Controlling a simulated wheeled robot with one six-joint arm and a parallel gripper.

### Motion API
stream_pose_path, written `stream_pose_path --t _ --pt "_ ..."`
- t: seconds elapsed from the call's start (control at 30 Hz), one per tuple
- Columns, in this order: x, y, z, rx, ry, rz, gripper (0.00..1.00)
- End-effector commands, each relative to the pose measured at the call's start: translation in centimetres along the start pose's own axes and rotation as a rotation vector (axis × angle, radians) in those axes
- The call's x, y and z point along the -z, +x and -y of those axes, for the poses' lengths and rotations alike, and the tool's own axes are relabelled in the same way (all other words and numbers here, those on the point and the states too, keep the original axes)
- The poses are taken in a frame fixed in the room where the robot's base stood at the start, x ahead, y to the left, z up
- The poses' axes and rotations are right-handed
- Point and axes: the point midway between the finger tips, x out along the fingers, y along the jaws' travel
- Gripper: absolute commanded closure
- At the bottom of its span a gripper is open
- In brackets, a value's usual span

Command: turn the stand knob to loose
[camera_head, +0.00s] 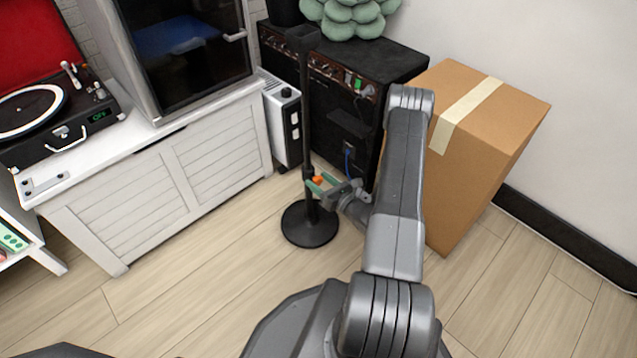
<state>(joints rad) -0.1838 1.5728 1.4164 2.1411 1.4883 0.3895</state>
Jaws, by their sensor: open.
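The stand is a thin dark upright pole (306,110) on a round black base (310,226) on the floor. A small orange knob (318,180) shows low on the pole, on its right side. My gripper (318,186) is open at the knob, with its green-tipped fingers on either side of it as seen from here. Whether the fingers touch the knob I cannot tell. Any marking for tight or loose is too small to see.
A black amplifier (345,130) stands behind the pole. A cardboard box (485,110) stands to the right, close behind my arm. A white cabinet (160,185) with a turntable (50,110) is at left. A small white heater-like unit (283,120) is beside it. Floor in front is clear.

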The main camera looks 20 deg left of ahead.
Motion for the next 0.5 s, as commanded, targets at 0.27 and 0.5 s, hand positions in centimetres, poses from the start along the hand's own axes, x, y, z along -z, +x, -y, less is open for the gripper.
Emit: stream_pose_path --t 0.27,0.5 --pt "-0.03 0.96 -0.02 0.001 0.0 0.0 0.44" --pt "-0.03 0.92 -0.01 0.001 0.0 0.0 0.64"
